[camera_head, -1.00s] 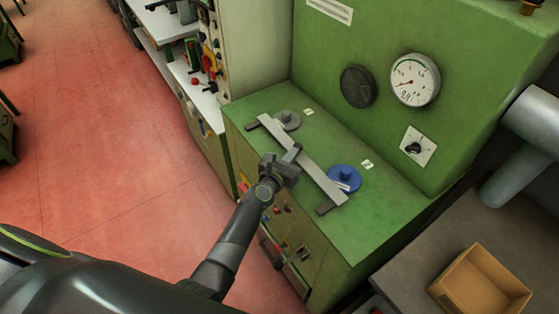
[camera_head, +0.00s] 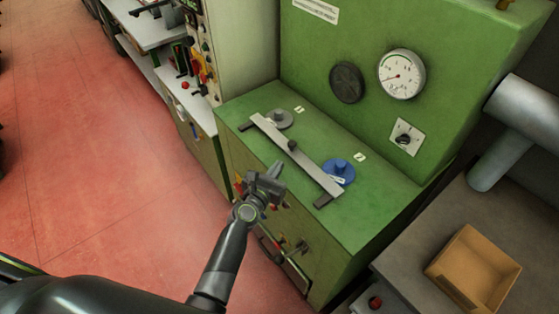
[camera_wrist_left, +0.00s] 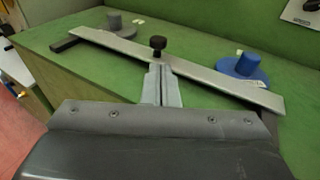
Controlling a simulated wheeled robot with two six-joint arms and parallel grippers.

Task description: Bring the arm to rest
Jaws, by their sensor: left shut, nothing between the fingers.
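My left gripper (camera_head: 270,172) is shut and empty, in front of the green bench. In the left wrist view its closed fingers (camera_wrist_left: 161,86) point at a grey metal bar with a black knob (camera_wrist_left: 158,43). In the head view the gripper is apart from the bar (camera_head: 300,157). A grey stopper-like piece on a round base (camera_head: 280,119) stands behind the bar's left part, and a blue one (camera_head: 340,171) behind its right part. My right gripper is not in view.
The green bench top (camera_head: 385,205) has free room at the right. A gauge (camera_head: 402,74) and a switch plate (camera_head: 405,137) are on the green back panel. An open cardboard box (camera_head: 474,270) stands at the lower right. Red floor lies at the left.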

